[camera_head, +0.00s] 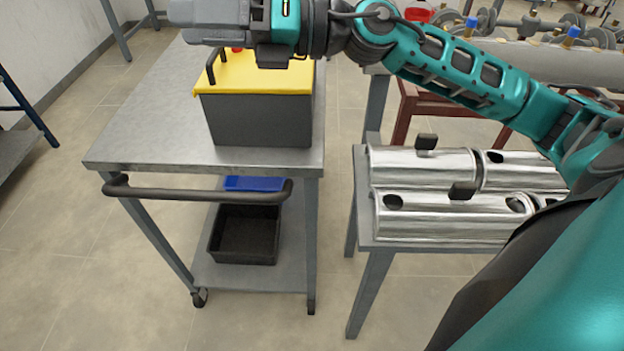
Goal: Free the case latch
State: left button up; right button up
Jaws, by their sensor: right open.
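The case (262,120) is a dark grey box with a yellow lid (220,75), standing on the top of a grey metal trolley. A black handle (211,66) rises at the left of the lid. A small red part (237,49) shows just under my gripper; I cannot tell whether it belongs to the latch. No latch shows clearly, and my arm hides the far part of the case. My right gripper (190,24) reaches over the case from the right, its jaws pointing left at the top edge. It is open. My left gripper is not in view.
The trolley top (150,135) is clear left and in front of the case. Its front has a dark push bar (200,194). A black bin (243,236) and blue item (255,183) sit below. A bench (362,215) at right holds several shiny metal cylinders (420,170).

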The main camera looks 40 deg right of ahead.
jog(key=w+d+f+m+t+h, duration=0.1)
jog(key=d+f+m+t+h, duration=0.25)
jog(key=m, duration=0.55)
jog(key=d+f+m+t+h, duration=0.1)
jog(key=f+m+t+h, duration=0.25)
jog(key=m+h, duration=0.4)
jog(key=w+d+f+m+t+h, duration=0.1)
jog(key=d+f+m+t+h, duration=0.2)
jog(key=m, duration=0.8)
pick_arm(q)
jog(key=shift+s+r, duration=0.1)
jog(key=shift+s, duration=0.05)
pick_arm(e)
jog(key=s+f+m+g+h, duration=0.1)
jog(key=s+f+m+g, duration=0.2)
jog(key=f, duration=0.5)
jog(key=s+d+f+m+g+h, duration=0.1)
jog(key=s+f+m+g+h, duration=0.1)
jog(key=s+f+g, duration=0.3)
notch_tip(320, 180, down, 3)
jog(key=shift+s+d+f+m+h, duration=0.1)
jog(key=shift+s+d+m+h, duration=0.2)
jog(key=shift+m, duration=0.55)
